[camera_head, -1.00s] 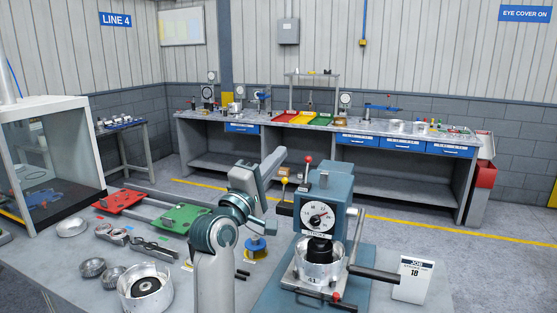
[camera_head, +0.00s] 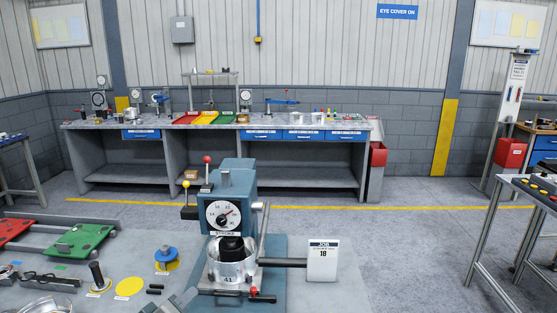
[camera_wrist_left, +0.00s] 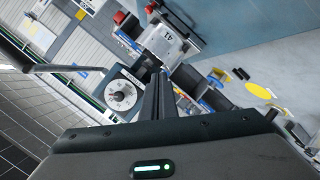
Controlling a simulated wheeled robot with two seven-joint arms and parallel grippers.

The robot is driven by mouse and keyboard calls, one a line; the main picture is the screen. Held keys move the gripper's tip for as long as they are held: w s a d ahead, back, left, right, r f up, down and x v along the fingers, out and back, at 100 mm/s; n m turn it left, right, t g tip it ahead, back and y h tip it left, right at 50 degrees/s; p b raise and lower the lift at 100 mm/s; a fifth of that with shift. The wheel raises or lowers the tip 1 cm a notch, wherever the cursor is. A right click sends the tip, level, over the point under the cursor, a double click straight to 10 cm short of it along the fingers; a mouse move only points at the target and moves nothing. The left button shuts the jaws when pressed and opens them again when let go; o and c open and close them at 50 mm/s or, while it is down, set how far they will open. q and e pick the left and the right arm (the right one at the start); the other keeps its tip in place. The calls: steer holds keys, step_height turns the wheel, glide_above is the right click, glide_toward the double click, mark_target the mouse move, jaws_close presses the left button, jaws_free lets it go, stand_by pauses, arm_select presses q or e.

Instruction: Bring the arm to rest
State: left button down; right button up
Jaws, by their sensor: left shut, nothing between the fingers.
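My left gripper (camera_wrist_left: 158,85) shows in the left wrist view with its dark fingers together and nothing between them. In the head view only a grey piece (camera_head: 182,302), which looks like part of my left arm, shows at the bottom edge. The blue press (camera_head: 228,190) with a dial stands on the near bench, and a metal housing (camera_head: 231,268) marked 41 sits under its ram. In the left wrist view the housing (camera_wrist_left: 165,42) and the dial (camera_wrist_left: 121,95) lie beyond the fingers; I cannot tell how far. My right gripper is not in view.
A JOB 18 card (camera_head: 322,260) stands right of the press. Left of it are a blue-topped spool (camera_head: 166,257), a yellow disc (camera_head: 129,286), a black peg (camera_head: 97,275) and a green plate (camera_head: 82,242). Open floor (camera_head: 400,230) lies beyond the bench's right side.

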arm_select(q)
steer(key=s+f, duration=0.2)
steer(key=f, duration=0.1)
steer(key=s+f+m+g, duration=0.1)
steer(key=s+f, duration=0.2)
steer(key=s+f+m+g, duration=0.1)
steer(key=s+f, duration=0.1)
steer(key=f, duration=0.1)
steer(key=shift+s+d+f+y, duration=0.1)
steer(key=shift+s+y, duration=0.15)
steer(key=shift+y, duration=0.15)
steer(key=s+a+f+m+g+y, duration=0.1)
steer(key=s+f+m+g, duration=0.3)
steer(key=s+f, duration=0.75)
steer(key=s+f+m+g+y, duration=0.1)
steer(key=s+f+m+g, duration=0.3)
steer(key=s, duration=1.4)
step_height(320, 180, down, 31)
steer(key=s+g+b, duration=0.1)
steer(key=g+b, duration=0.1)
steer(key=b, duration=0.1)
steer(key=s+a+f+b, duration=0.1)
steer(key=s+a+f, duration=0.2)
steer(key=s+f, duration=1.5)
steer(key=shift+s+f+g+b, duration=0.15)
steer(key=shift+f+g+b, duration=0.2)
steer(key=shift+f, duration=0.25)
steer(key=shift+a, duration=0.1)
